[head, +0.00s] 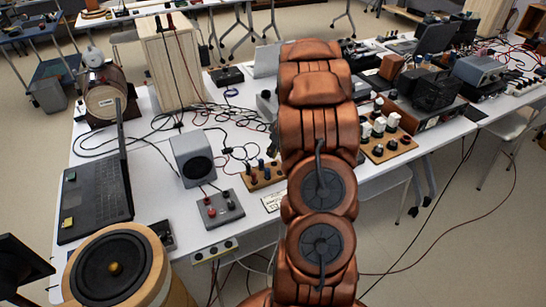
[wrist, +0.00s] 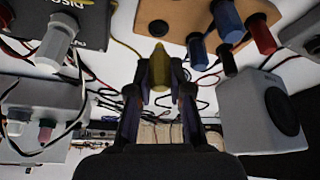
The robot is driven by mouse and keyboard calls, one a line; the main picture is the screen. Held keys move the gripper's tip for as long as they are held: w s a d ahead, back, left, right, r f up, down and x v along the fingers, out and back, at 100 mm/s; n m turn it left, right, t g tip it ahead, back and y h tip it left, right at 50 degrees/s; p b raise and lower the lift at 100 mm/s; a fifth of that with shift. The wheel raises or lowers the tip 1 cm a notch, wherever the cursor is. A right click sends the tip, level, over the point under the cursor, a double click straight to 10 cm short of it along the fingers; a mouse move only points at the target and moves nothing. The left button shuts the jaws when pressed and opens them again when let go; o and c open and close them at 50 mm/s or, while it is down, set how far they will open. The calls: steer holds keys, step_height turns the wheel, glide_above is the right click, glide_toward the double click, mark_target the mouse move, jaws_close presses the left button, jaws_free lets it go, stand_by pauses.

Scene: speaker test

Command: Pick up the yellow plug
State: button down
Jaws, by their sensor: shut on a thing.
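The yellow plug (wrist: 159,68) is in the wrist view, upper middle, between the two fingertips of my gripper (wrist: 160,85). The dark fingers are shut on it from both sides. A yellow wire shows close to the plug at upper left of it. In the head view my copper-coloured arm reaches over the white table and hides the gripper and the plug. I cannot tell from the wrist view whether the plug touches anything beneath it.
A small grey speaker (head: 193,158) stands near a grey box with knobs (head: 220,209) and a wooden terminal board (head: 263,175). A laptop (head: 97,195) and a large round speaker (head: 110,267) are at left. Cables cover much of the table (head: 150,165).

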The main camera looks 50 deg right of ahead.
steer(key=s+a+r+b, duration=0.1)
steer(key=s+a+b, duration=0.3)
steer(key=s+a, duration=0.6)
steer(key=shift+s+r+b, duration=0.3)
steer(key=shift+s+b, duration=0.1)
steer(key=shift+s, duration=0.8)
steer(key=shift+r, duration=0.1)
steer(key=shift+a+r+p, duration=0.1)
steer(key=shift+r+p, duration=0.45)
steer(key=shift+r, duration=2.1)
